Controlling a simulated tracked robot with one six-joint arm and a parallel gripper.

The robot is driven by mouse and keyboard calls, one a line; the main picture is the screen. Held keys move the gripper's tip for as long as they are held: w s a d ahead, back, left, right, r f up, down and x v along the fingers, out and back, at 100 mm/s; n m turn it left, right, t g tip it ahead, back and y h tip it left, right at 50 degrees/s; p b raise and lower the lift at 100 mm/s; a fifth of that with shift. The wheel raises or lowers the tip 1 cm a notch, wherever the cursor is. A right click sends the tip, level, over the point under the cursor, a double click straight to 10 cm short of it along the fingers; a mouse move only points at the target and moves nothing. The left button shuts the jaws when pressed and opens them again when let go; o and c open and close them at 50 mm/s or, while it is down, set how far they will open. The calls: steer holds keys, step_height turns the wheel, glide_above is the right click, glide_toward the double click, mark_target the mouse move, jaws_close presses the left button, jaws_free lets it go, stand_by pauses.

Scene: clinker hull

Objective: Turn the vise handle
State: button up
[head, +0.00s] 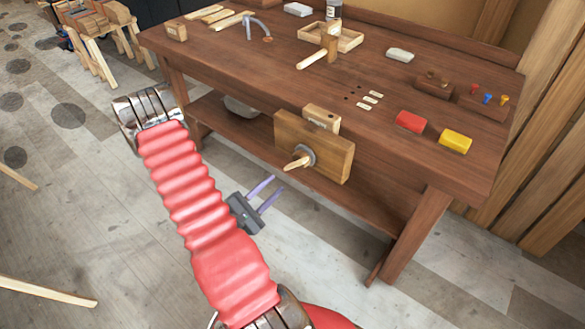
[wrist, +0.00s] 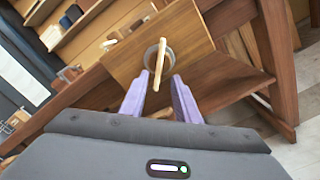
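The wooden vise (head: 335,158) is fixed to the front of the workbench. Its light wooden handle (head: 294,165) sticks out from a round grey hub (head: 305,155). My gripper (head: 269,188) has two purple fingers set apart, and it is to the left of and below the handle in the head view. In the wrist view the handle (wrist: 160,62) stands nearly upright across the hub, in front of the vise jaw (wrist: 186,38). The open fingers of my gripper (wrist: 160,88) point at it, one on each side in the picture. I cannot tell the remaining distance; nothing is held.
The workbench top (head: 290,75) carries a mallet (head: 325,50), a wooden tray (head: 345,40), a red block (head: 411,122) and a yellow block (head: 455,141). A lower shelf (head: 255,130) runs beneath.

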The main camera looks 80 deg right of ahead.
mark_target(294, 167)
steer(key=shift+x, duration=5.35)
steer(key=shift+c, duration=0.6)
jaws_close()
